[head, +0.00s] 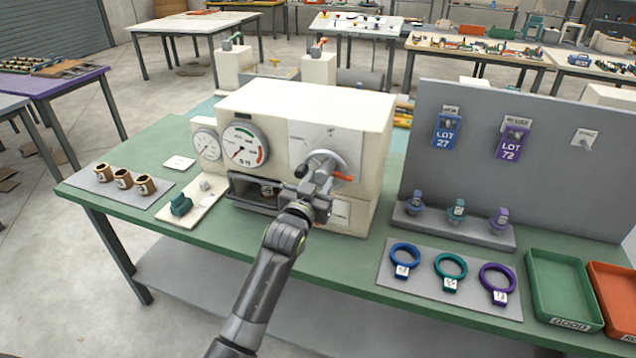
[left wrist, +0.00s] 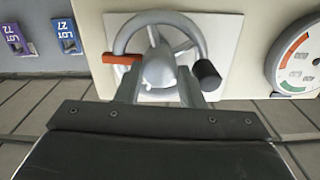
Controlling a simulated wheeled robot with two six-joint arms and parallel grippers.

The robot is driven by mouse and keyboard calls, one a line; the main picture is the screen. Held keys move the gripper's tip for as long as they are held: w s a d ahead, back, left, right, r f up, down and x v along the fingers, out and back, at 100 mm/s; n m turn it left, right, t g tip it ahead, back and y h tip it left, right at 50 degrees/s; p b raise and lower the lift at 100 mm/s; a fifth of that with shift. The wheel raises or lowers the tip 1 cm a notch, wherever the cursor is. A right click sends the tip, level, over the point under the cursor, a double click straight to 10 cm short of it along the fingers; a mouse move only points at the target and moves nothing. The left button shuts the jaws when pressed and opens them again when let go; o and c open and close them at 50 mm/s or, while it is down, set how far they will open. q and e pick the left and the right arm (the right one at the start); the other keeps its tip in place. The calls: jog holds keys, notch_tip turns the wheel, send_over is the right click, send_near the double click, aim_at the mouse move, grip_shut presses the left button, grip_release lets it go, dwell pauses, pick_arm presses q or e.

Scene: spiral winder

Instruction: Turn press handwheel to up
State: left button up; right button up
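The press handwheel (head: 344,164) is a grey spoked wheel on the front of the cream press (head: 270,103). In the left wrist view, which is upside down, the handwheel (left wrist: 143,18), black knob (left wrist: 206,75) and red marker (left wrist: 122,58) show close up. My left gripper (head: 318,190) is in front of the wheel. Its fingers (left wrist: 159,82) are apart, one on each side of the hub; contact is unclear. My right gripper is out of view.
Two dials (head: 245,145) sit left of the wheel, above a dark open slot (head: 250,188). A grey board with LOT 27 (head: 447,131) and LOT 72 (head: 511,142) tags stands right. Rings (head: 450,266) and a green tray (head: 562,290) occupy the right front of the bench.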

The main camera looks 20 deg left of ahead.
pick_arm(q)
jog(key=shift+n, duration=0.3)
jog(key=shift+c, duration=0.2)
jog(key=n+p, duration=0.1)
jog(key=n, duration=0.8)
jog(key=shift+n, duration=0.3)
jog(key=n, duration=0.4)
jog(key=shift+n, duration=2.4)
jog(key=o, duration=0.7)
